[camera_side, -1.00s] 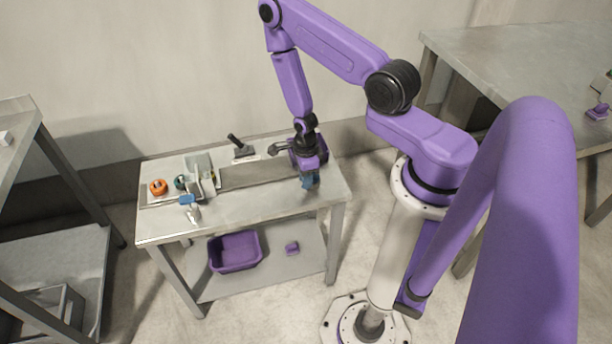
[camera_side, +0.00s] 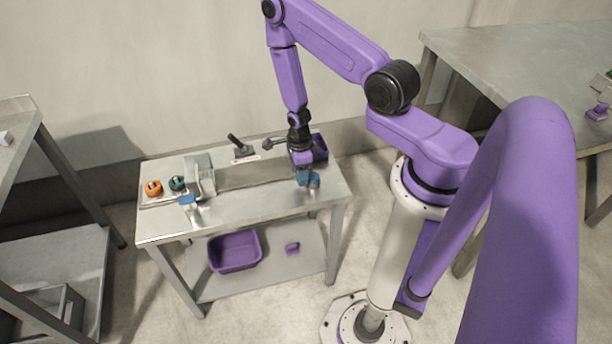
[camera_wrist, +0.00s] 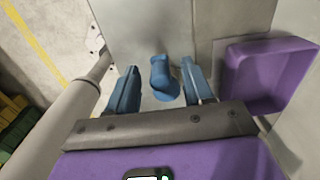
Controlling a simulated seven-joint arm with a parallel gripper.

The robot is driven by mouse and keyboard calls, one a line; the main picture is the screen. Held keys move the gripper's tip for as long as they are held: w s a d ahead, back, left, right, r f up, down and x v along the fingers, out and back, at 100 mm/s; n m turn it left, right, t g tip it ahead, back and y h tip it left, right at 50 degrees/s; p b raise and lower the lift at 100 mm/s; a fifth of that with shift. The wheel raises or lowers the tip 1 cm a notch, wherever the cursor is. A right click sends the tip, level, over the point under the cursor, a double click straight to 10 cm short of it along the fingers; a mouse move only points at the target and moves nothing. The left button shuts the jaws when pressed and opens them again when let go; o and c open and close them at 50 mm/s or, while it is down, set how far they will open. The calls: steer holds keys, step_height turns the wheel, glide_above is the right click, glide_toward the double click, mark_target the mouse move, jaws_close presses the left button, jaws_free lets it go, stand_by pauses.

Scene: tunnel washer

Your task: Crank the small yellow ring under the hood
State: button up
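My gripper (camera_side: 302,180) is low over the right part of the small metal table, pointing down. In the wrist view its two blue fingers (camera_wrist: 161,88) are apart. A blue upright handle or knob on a round base (camera_wrist: 163,78) stands between or just beyond them; I cannot tell whether they touch it. It also shows beside the fingers in the side view (camera_side: 314,181). The grey hood (camera_side: 201,174) is at the left part of the table, with a blue piece (camera_side: 187,199) at its front. I cannot make out a yellow ring in either current view.
An orange round part (camera_side: 153,187) and a dark green one (camera_side: 177,183) sit left of the hood. A purple tray (camera_wrist: 235,75) is close right of my gripper. A dark-handled lever (camera_side: 238,146) stands at the table's back. A purple bin (camera_side: 235,252) is on the lower shelf.

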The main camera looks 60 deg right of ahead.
steer(key=shift+r, duration=0.1)
steer(key=shift+r, duration=3.4)
steer(key=shift+w+a+r+n, duration=0.2)
steer(key=shift+r+n, duration=0.15)
steer(key=shift+n, duration=0.05)
steer(key=s+a+r+n, duration=0.2)
steer(key=a+r+n, duration=1.1)
steer(key=n, duration=0.6)
steer(key=s+a+r+n, duration=0.2)
steer(key=s+r+n, duration=1.1)
steer(key=s+n, duration=0.4)
steer(key=n, duration=0.2)
steer(key=shift+s+n, duration=0.25)
steer(key=shift+n, duration=0.15)
